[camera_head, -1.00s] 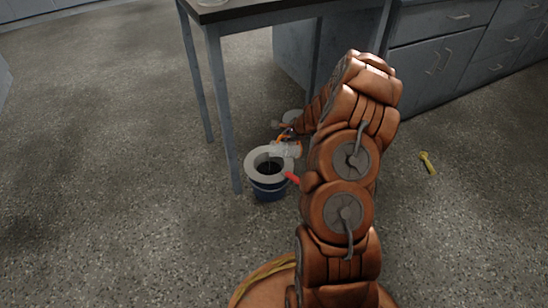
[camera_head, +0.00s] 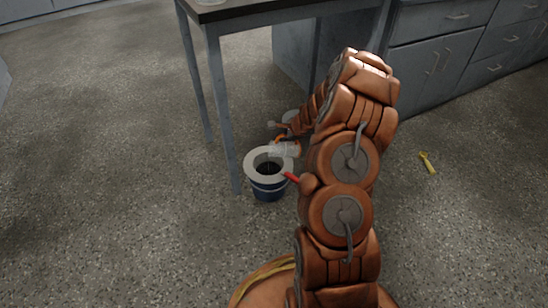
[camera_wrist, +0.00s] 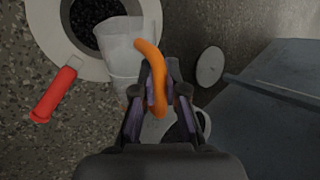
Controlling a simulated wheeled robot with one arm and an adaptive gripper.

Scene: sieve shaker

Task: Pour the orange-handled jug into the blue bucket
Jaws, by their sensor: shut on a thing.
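The blue bucket (camera_head: 268,187) stands on the floor beside a table leg, with a wide pale rim and dark grainy material inside. The same dark material shows in the wrist view (camera_wrist: 92,18). The clear jug (camera_head: 285,149) is tilted with its mouth over the bucket's right side. In the wrist view the jug (camera_wrist: 125,48) overlaps the rim, and its orange handle (camera_wrist: 153,70) lies between my fingers. My gripper (camera_wrist: 158,92) is shut on that handle. In the head view my arm partly hides the gripper. I cannot tell what is left inside the jug.
A table with grey legs (camera_head: 221,110) stands close behind the bucket. A yellow tool (camera_head: 427,163) lies on the floor at right. A round pale disc (camera_wrist: 210,66) is near the jug. Floor at left is clear.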

